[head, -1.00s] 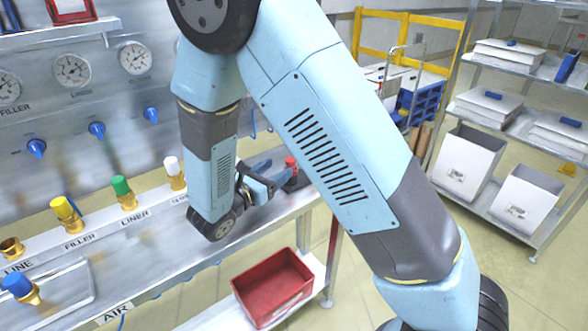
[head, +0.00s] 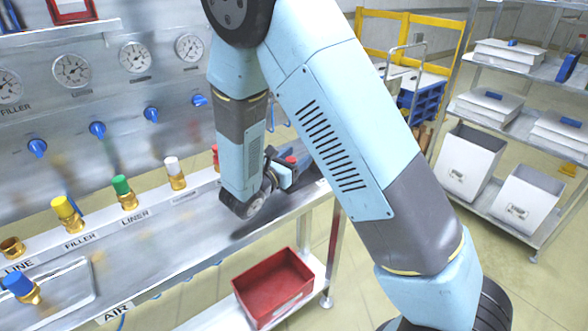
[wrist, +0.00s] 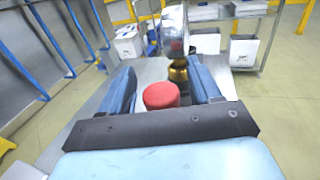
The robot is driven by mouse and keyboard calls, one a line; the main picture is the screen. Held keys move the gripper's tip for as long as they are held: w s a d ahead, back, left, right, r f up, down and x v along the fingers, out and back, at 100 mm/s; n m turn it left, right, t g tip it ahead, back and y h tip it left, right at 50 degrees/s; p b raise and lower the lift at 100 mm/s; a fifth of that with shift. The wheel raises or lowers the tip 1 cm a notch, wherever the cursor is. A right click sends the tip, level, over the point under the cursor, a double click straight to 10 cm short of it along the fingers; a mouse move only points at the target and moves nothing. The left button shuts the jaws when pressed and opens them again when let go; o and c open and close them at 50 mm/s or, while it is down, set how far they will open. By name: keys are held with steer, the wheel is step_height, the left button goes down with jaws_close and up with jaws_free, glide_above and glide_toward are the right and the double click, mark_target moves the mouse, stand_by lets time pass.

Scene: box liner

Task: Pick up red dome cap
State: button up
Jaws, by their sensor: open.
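The red dome cap (head: 290,159) is near the right end of the metal bench, partly hidden by my gripper (head: 298,168). In the wrist view the red cap (wrist: 161,95) lies between the two blue fingers of my gripper (wrist: 163,85), which are spread apart. The cap is nearer the left finger, with a gap to the right finger. I cannot tell whether either finger touches it. Its underside is hidden by the gripper's dark crossbar.
A brass fitting (wrist: 178,70) stands just beyond the cap. A red bin (head: 273,289) sits below the bench. White boxes (head: 525,197) stand on the right rack.

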steer(key=c, duration=1.1)
steer(key=shift+o, duration=0.2)
